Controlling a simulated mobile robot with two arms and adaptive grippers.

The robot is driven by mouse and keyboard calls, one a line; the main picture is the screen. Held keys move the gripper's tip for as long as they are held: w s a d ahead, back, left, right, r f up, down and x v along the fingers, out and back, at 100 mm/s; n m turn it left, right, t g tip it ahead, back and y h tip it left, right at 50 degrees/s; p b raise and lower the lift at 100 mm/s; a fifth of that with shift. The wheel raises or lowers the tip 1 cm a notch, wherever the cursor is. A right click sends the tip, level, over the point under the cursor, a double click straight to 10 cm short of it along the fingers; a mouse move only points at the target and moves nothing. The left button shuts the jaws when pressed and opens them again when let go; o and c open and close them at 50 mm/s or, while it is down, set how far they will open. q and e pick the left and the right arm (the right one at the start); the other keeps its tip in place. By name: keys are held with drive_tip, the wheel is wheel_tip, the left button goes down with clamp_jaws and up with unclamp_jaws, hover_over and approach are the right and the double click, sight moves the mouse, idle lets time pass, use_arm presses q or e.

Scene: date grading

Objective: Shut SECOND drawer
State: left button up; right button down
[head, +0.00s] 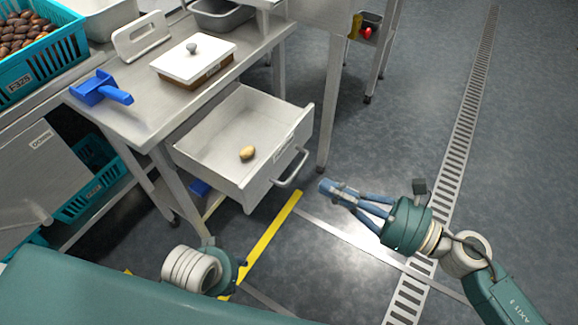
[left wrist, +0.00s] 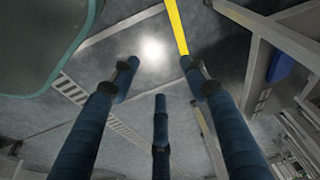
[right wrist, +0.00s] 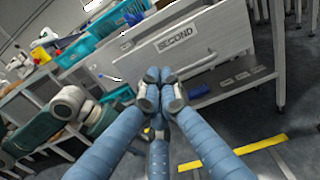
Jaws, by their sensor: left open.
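The drawer (head: 222,135) under the steel table stands pulled out, with one small tan oval item (head: 247,153) inside. In the right wrist view its front (right wrist: 158,60) bears the label SECOND (right wrist: 175,39). Its bar handle (head: 291,170) faces my right gripper (head: 338,190). The right gripper's fingers are closed together with nothing seen between them. In the head view the fingertips are a little right of the handle, apart from it. My left gripper has its three fingers spread and empty over the floor in the left wrist view (left wrist: 160,75); its fingers are hidden in the head view.
On the table are a lidded box (head: 193,62), a blue scoop (head: 100,90) and a white stand (head: 141,38). A teal crate of dates (head: 45,60) is at upper left. A table leg (head: 326,125) stands behind the drawer's right side.

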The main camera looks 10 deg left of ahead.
use_arm(q)
wheel_tip(320, 180, down, 6)
drive_tip(key=shift+r+p, duration=0.15)
drive_tip(key=shift+p, duration=0.55)
use_arm(e)
drive_tip(key=x, duration=1.1)
drive_tip(key=shift+a, duration=0.1)
drive_tip(key=shift+w+a, duration=0.15)
drive_tip(key=shift+a, duration=0.15)
approach(202, 122)
drive_tip(key=b+x, duration=0.1)
drive_tip(key=x, duration=0.3)
drive_tip(key=b+x, duration=0.1)
drive_tip(key=x, duration=0.2)
drive_tip(key=shift+a+f+b, duration=0.15)
drive_tip(key=shift+f+b, duration=0.15)
drive_tip(key=shift+f, duration=0.05)
drive_tip(key=shift+w+a, duration=0.1)
drive_tip(key=shift+a, duration=0.25)
use_arm(q)
wheel_tip(202, 122, up, 10)
drive_tip(key=a, duration=0.2)
use_arm(e)
drive_tip(key=shift+r, duration=0.2)
drive_tip(key=shift+r, duration=0.1)
